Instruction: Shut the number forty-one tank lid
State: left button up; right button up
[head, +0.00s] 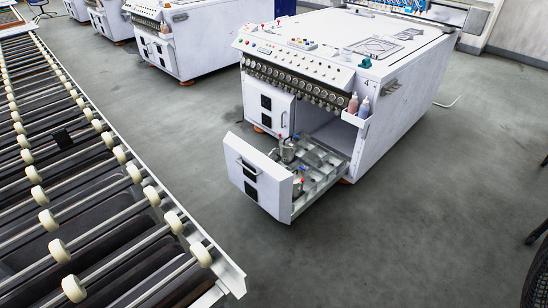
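A white machine (400,112) marked with a 4 stands right of the middle in the head view. Its lower drawer (252,178) is pulled out toward the lower left. Inside the drawer, a small grey metal tank (287,153) stands near the left side, and another small metal part (298,186) sits just behind the front panel. Small red and blue details show on them. I cannot read the number forty-one on either, and the lid's state is too small to tell. Neither of my grippers is in view.
A roller conveyor (228,270) with white wheels runs along the left. Two bottles (353,104) sit in a holder on the machine's corner. More white machines (180,38) stand behind. Open grey floor (410,235) lies right of the drawer. Dark objects (538,280) stand at the right edge.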

aim_at(273, 155)
jog(key=i+l+u, duration=0.1)
jog(key=u, duration=0.25)
jog(key=l+u, duration=0.15)
jog(key=u, duration=0.2)
jog(key=l+u, duration=0.2)
jog(key=u, duration=0.2)
jog(key=i+l+u, duration=0.15)
jog(key=l+u, duration=0.3)
jog(key=l, duration=0.4)
jog(key=l+u, duration=0.45)
jog(key=l, duration=0.45)
